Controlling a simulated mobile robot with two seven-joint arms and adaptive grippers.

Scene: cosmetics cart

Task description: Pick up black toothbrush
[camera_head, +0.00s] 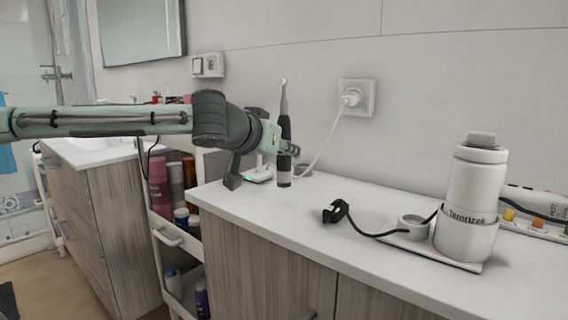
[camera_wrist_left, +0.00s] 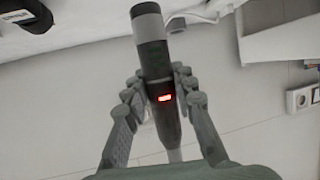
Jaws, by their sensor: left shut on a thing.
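The black toothbrush (camera_head: 285,130) is an electric one with a dark handle and a pale, slim head. It stands upright near the back left of the white counter in the head view. My left gripper (camera_head: 277,146) reaches it from the left and is shut on its handle. In the left wrist view, the toothbrush (camera_wrist_left: 153,55) lies between both fingers of the left gripper (camera_wrist_left: 160,90), and a small red light glows on it. Whether its base touches the counter is hard to tell. My right gripper is not in view.
A white bottle (camera_head: 470,190) stands on a small tray at the right of the counter (camera_head: 300,215). A black cable (camera_head: 340,211) lies mid-counter. A white plug sits in a wall socket (camera_head: 356,98). A cart with several bottles (camera_head: 160,190) stands left of the counter.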

